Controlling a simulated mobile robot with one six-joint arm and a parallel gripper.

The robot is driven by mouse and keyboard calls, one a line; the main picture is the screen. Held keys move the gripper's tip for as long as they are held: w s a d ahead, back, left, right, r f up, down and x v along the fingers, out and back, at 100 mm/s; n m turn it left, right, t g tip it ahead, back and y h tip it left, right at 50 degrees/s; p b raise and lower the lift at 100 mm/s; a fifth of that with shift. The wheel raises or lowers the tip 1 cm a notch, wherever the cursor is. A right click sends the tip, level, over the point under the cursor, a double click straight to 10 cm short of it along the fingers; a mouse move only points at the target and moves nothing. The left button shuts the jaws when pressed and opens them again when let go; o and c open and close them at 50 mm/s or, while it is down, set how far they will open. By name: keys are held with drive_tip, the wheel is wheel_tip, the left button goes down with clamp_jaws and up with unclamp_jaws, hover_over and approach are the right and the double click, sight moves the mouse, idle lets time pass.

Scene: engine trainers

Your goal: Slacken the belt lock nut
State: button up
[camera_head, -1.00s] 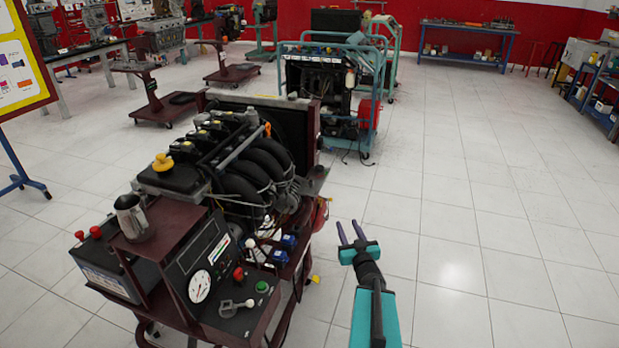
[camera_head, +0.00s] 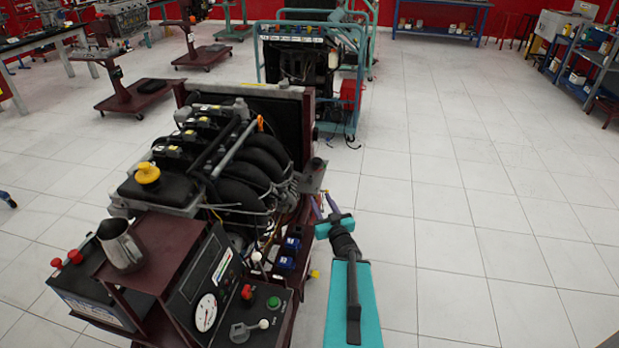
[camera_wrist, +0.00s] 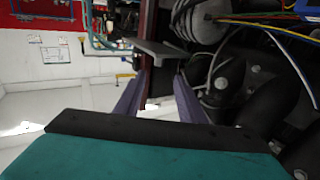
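The engine trainer (camera_head: 250,165) stands on a dark red frame left of centre in the head view, with black intake pipes and a yellow oil cap. My gripper (camera_head: 324,207) is at the trainer's right side, its two purple fingers pointing away from me. In the wrist view my gripper (camera_wrist: 158,92) shows its fingers spread apart with nothing between them. Black engine parts with bolt heads (camera_wrist: 222,84) lie to the right of the fingers. I cannot make out which fastener is the belt lock nut.
A control panel (camera_head: 232,300) with a gauge and a metal jug (camera_head: 121,245) are at the trainer's near end. Loose wires (camera_wrist: 270,28) cross the upper right of the wrist view. Another trainer (camera_head: 300,62) stands behind. The tiled floor (camera_head: 470,230) to the right is clear.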

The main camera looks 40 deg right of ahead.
drive_tip(key=shift+w+d+f+b, duration=0.15)
drive_tip(key=shift+w+d+b, duration=0.1)
drive_tip(key=shift+b, duration=0.45)
drive_tip(key=b, duration=0.9)
approach(311, 180)
drive_tip(key=x, duration=0.2)
drive_tip(key=shift+w+d+f, duration=0.3)
drive_tip(key=shift+w+d+r, duration=0.1)
drive_tip(key=shift+w+d, duration=0.05)
drive_tip(key=shift+w, duration=0.15)
drive_tip(key=shift+x, duration=3.85)
drive_tip(key=shift+r, duration=0.1)
drive_tip(key=c, duration=0.9)
drive_tip(key=shift+w+d, duration=0.1)
clamp_jaws()
